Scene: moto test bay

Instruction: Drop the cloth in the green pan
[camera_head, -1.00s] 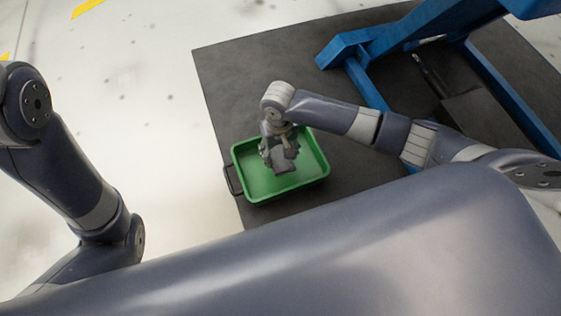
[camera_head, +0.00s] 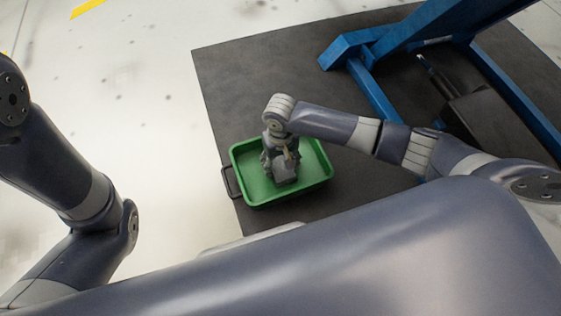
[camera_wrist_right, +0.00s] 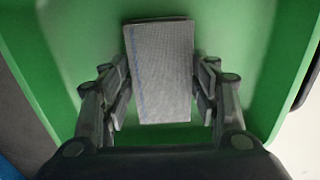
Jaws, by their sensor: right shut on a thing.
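The green pan (camera_head: 312,172) sits on the dark mat, with a black handle at its left side. It also fills the right wrist view (camera_wrist_right: 75,50). My right gripper (camera_head: 280,168) points down over the inside of the pan. In the right wrist view my right gripper (camera_wrist_right: 163,95) has its fingers on both sides of a folded grey cloth (camera_wrist_right: 162,70) with a blue line. The gripper is shut on the cloth, which also shows in the head view (camera_head: 285,172). I cannot tell whether the cloth touches the pan floor. My left gripper is out of view.
A dark mat (camera_head: 240,85) lies on the pale floor, with bare room behind the pan. A blue steel frame (camera_head: 372,88) stands on the mat at the upper right, with a dark block (camera_head: 490,122) by it.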

